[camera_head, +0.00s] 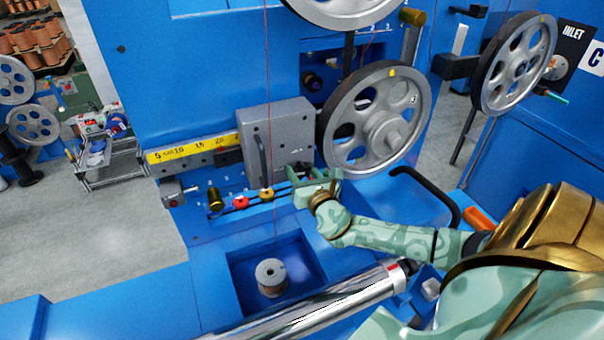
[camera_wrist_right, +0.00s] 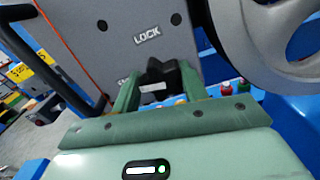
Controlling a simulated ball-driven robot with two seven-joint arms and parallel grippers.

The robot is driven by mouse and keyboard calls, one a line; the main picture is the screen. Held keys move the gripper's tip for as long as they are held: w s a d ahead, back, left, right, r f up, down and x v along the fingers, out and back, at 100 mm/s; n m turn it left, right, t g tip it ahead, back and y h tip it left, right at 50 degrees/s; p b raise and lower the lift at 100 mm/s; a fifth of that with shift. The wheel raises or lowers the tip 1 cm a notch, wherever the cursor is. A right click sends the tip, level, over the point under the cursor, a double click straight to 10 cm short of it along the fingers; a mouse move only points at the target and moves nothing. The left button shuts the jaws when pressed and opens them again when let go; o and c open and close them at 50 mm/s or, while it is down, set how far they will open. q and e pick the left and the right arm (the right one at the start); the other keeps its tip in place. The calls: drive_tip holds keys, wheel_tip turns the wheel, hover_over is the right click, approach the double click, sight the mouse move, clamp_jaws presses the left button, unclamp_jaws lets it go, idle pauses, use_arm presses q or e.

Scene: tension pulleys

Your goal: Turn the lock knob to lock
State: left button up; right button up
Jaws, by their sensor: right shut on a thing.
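The black lock knob (camera_wrist_right: 155,72) is at the lower part of a grey panel (camera_wrist_right: 125,40), under the printed word LOCK. Other lettering at the panel's lower edge is partly hidden. My right gripper (camera_wrist_right: 161,78) has one finger on each side of the knob and is shut on it. In the head view the grey panel (camera_head: 292,135) stands left of a large grey pulley, and my right gripper (camera_head: 316,182) is at its lower right corner. The gripper hides the knob there. My left gripper is not in view.
A large spoked pulley (camera_head: 365,164) stands close to the right of my gripper. Red and brass knobs (camera_head: 240,202) line the slot to its left. A black curved handle (camera_head: 437,187) is near my forearm. A small spool (camera_head: 271,276) sits in a recess below.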

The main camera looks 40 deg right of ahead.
drive_tip(key=m+b, duration=0.2)
drive_tip(key=m, duration=0.4)
drive_tip(key=m+b, duration=0.1)
drive_tip(key=m, duration=0.4)
drive_tip(key=shift+d, duration=0.1)
drive_tip(key=m, duration=0.5)
drive_tip(key=shift+m, duration=0.3)
drive_tip(key=o, duration=1)
